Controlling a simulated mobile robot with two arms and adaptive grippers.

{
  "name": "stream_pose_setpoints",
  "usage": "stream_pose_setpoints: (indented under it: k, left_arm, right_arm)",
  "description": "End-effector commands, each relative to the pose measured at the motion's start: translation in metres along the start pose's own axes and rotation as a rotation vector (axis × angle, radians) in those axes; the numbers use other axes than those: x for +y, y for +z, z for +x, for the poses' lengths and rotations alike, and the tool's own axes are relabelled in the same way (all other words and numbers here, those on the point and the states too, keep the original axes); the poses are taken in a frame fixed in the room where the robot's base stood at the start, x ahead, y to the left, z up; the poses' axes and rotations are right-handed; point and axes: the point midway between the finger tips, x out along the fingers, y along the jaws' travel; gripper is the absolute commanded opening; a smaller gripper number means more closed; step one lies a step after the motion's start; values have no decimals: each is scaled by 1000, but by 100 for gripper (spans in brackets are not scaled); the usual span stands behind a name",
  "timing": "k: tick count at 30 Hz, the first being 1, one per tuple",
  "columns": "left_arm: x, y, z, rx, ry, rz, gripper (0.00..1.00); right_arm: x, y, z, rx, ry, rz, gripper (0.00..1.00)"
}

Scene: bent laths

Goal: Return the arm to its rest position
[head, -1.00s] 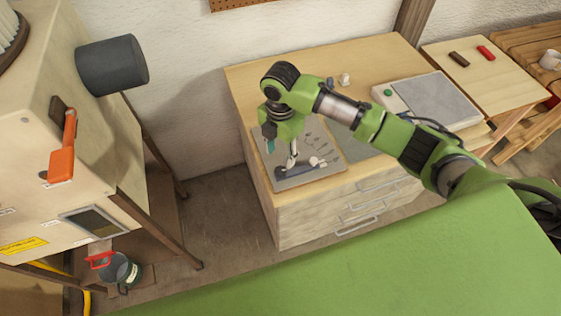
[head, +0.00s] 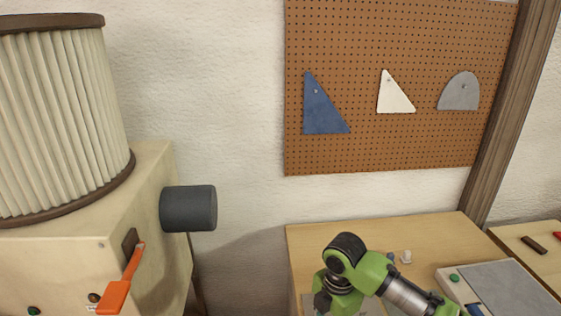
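One green arm of mine reaches in from the lower right in the head view, over the wooden cabinet top (head: 315,245). Its gripper is below the bottom edge of the picture, so its fingers are hidden. No left arm or left gripper shows.
A cream machine (head: 60,262) with a pleated filter drum (head: 55,120), an orange lever (head: 121,285) and a dark cylinder (head: 188,208) stands at the left. A pegboard (head: 350,35) with blue, white and grey shapes hangs on the wall. A grey-topped device (head: 510,285) lies right of my arm.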

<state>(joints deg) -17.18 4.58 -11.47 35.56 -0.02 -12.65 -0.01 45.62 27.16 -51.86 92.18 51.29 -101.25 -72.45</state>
Motion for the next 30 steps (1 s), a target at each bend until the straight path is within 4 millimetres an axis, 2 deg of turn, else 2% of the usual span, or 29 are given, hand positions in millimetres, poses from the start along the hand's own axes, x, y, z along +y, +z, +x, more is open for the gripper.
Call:
stream_pose_setpoints:
  k: [6,9,13,17,21,30]
  left_arm:
    - [0,0,0,1,0,0,25]
    - [0,-1,0,1,0,0,25]
    - [0,-1,0,1,1,0,25]
    - [0,0,0,1,1,0,25]
    - [0,0,0,1,1,-1,25]
    - [0,0,0,1,0,-1,25]
  right_arm:
    - [-22,-68,36,100,80,222,43]
    - [-35,-93,44,155,128,396,43]
    - [-57,-114,51,219,176,656,43]
    - [-86,-119,54,262,209,949,43]
    - [-124,-109,54,271,237,1256,43]
    - [-191,-82,50,216,281,1677,43]
